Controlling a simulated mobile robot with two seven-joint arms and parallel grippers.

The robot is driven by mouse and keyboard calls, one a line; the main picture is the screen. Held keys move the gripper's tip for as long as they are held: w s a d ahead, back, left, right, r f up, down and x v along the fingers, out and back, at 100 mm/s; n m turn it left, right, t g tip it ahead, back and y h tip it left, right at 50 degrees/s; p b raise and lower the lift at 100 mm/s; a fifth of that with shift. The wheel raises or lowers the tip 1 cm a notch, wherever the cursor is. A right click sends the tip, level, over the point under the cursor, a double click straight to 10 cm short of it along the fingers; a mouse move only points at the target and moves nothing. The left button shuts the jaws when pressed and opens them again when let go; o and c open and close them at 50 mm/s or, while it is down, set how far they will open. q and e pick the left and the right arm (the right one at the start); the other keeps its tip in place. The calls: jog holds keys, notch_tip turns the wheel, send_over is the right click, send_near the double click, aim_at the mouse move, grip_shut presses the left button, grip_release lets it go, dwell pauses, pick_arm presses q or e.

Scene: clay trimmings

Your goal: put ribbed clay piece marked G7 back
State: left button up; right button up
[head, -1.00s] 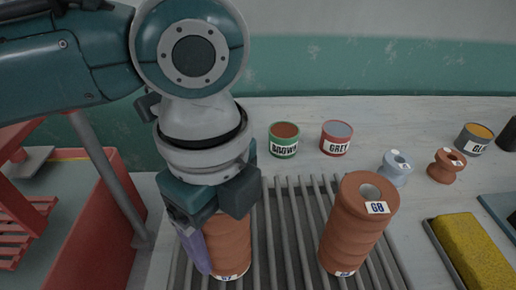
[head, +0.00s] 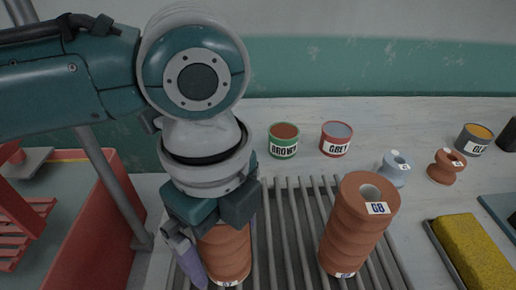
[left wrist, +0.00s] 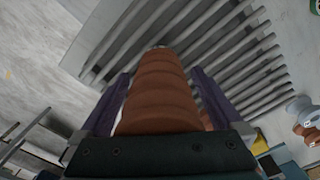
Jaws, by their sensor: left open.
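A ribbed brown clay piece (head: 226,252) stands upright on the slatted grey rack; the label at its foot is cut by the frame edge and hard to read. My left gripper (head: 222,264) comes down over it from above, open, with a purple finger on its left side; its top is hidden under the gripper. In the left wrist view the ribbed piece (left wrist: 162,95) lies between the two purple fingers of the gripper (left wrist: 161,76). A second ribbed piece marked G8 (head: 357,228) stands on the rack to the right. My right gripper is not in view.
The slatted rack (head: 291,230) has free slats between the two pieces. Behind are cans labelled BROWN (head: 283,141) and GREY (head: 335,139). Right are a pale blue spool (head: 395,169), a brown spool (head: 446,167) and a yellow block (head: 471,254). A red bin (head: 92,225) stands left.

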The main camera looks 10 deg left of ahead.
pick_arm(q)
notch_tip(320, 180, up, 12)
jog(key=p, duration=0.1)
jog(key=shift+r, duration=0.15)
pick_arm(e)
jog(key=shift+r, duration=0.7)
